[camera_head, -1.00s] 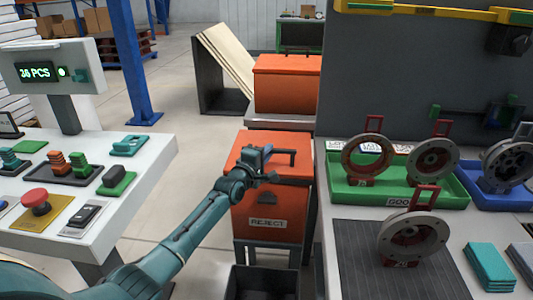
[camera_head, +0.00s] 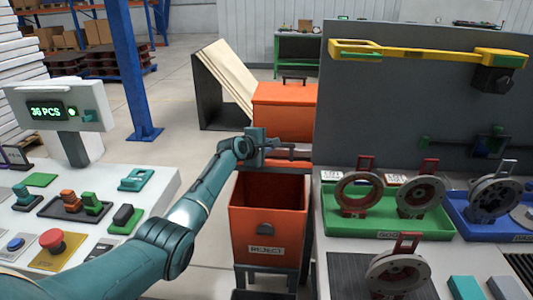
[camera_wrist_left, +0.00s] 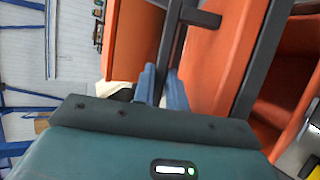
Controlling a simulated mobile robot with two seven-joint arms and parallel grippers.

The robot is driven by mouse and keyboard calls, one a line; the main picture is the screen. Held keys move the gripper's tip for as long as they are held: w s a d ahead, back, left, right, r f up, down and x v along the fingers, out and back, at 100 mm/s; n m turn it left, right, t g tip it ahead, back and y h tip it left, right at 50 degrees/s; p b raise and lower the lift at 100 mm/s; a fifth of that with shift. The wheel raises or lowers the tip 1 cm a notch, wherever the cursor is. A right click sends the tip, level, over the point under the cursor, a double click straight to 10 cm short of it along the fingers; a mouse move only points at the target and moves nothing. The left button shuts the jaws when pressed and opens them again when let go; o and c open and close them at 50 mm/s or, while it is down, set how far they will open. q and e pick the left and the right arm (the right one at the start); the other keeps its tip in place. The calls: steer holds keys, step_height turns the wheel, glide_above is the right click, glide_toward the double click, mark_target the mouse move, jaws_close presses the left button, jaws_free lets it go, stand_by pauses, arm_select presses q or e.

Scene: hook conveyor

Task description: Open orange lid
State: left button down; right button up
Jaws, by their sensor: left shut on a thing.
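The orange bin marked REJECT (camera_head: 268,222) stands open in the head view, and its dark inside shows. Its orange lid (camera_wrist_left: 212,65) is raised and tilted up at the back of the bin; in the head view it is seen nearly edge-on and partly hidden by my gripper. My left gripper (camera_head: 262,146) is at the lid, above the bin's back rim. In the left wrist view its blue fingers (camera_wrist_left: 160,88) are shut on the dark bar handle (camera_wrist_left: 172,45) of the lid. My right gripper is not in view.
A second orange box (camera_head: 284,112) with a shut lid stands behind the bin. A control desk (camera_head: 150,205) is on the left. A blue post (camera_head: 125,75) stands behind.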

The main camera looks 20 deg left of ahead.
arm_select(q)
steer(key=shift+w+a+r+g, duration=0.15)
steer(key=shift+w+r, duration=0.2)
steer(key=shift+r, duration=0.1)
steer(key=shift+w+a+r+g, duration=0.1)
steer(key=shift+w+r+g, duration=0.05)
steer(key=shift+w+r, duration=0.25)
steer(key=c, duration=1.4)
jaws_free()
steer(key=shift+c, duration=0.2)
steer(key=shift+f, duration=0.1)
steer(key=shift+s, duration=0.1)
steer(key=shift+p+v, duration=0.8)
steer(key=shift+p, duration=0.05)
steer(key=v, duration=1.1)
steer(key=shift+s+a+p, duration=0.15)
steer(key=shift+s+p, duration=0.05)
steer(key=shift+p, duration=0.2)
